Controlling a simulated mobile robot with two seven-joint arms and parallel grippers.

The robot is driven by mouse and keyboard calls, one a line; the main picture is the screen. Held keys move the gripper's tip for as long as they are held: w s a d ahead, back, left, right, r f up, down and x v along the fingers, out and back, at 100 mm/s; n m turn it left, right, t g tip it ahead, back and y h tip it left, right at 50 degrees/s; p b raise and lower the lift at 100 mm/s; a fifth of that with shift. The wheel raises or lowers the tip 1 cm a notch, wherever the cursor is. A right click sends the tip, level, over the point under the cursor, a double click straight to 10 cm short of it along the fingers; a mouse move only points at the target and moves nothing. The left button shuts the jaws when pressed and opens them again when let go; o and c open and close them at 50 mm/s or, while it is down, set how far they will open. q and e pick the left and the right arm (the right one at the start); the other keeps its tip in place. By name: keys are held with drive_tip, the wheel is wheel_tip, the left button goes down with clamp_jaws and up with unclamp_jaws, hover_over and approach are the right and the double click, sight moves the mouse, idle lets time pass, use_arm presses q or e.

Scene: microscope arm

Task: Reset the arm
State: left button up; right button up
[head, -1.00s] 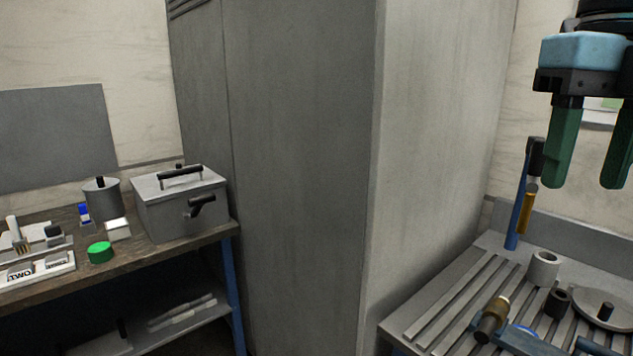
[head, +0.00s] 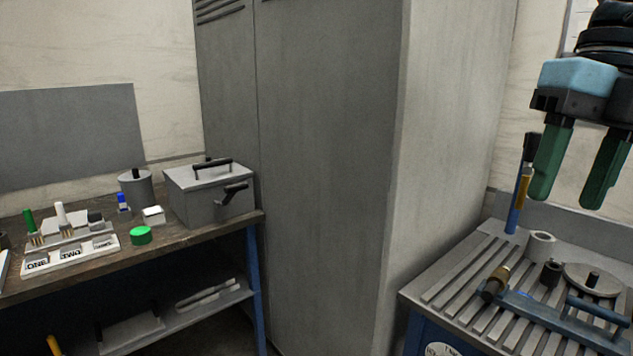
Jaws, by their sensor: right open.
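The microscope arm appears to be the blue jointed piece on the slatted bench at the right. Its blue upright post (head: 520,190) has a black top and a brass-coloured part. A blue bar (head: 540,305) lies low across the slats, with a brass and black cylinder (head: 496,284) at its left end. A blue handle (head: 598,311) is at its right. I cannot tell how these parts join. My right gripper (head: 574,195), with two green fingers, hangs open and empty above the bench, in front of the wall. My left gripper is not in view.
A grey locker (head: 330,160) stands between the two benches. The left bench (head: 190,241) holds a grey lidded box (head: 205,195), a green cap (head: 141,235), a labelled white tray (head: 85,258) and a grey pot (head: 136,188). A round lidded dish (head: 590,282) sits on the slatted bench.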

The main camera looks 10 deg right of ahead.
drive_tip(key=w+d+f+m+t+y, duration=0.2)
drive_tip(key=w+d+f+y, duration=0.15)
drive_tip(key=f+y, duration=0.45)
drive_tip(key=w+d+f+m+t+y, duration=0.25)
drive_tip(key=w+f+y, duration=0.2)
drive_tip(key=f, duration=0.75)
wheel_tip(320, 180, down, 18)
drive_tip(key=d+m+t+h, duration=0.1)
drive_tip(key=m+t+h, duration=0.2)
drive_tip(key=m+t, duration=0.8)
drive_tip(key=s+a+f+m+g+h, duration=0.1)
drive_tip(key=s+a+f+m+h, duration=0.25)
drive_tip(key=s+f+m, duration=0.45)
drive_tip(key=s+a+f+m+g+h, duration=0.1)
drive_tip(key=s+a+f+m+h, duration=0.3)
drive_tip(key=f, duration=0.8)
drive_tip(key=s+a+f+m+g+h+p, duration=0.1)
drive_tip(key=s+a+f+m+g, duration=0.2)
drive_tip(key=s+a+f, duration=0.5)
drive_tip(key=s+a+g, duration=0.1)
drive_tip(key=s+a, duration=0.1)
drive_tip(key=a, duration=0.1)
drive_tip(key=shift+g+h, duration=0.35)
drive_tip(key=shift+h, duration=0.05)
drive_tip(key=shift+s+m, duration=0.15)
drive_tip(key=shift+m, duration=0.2)
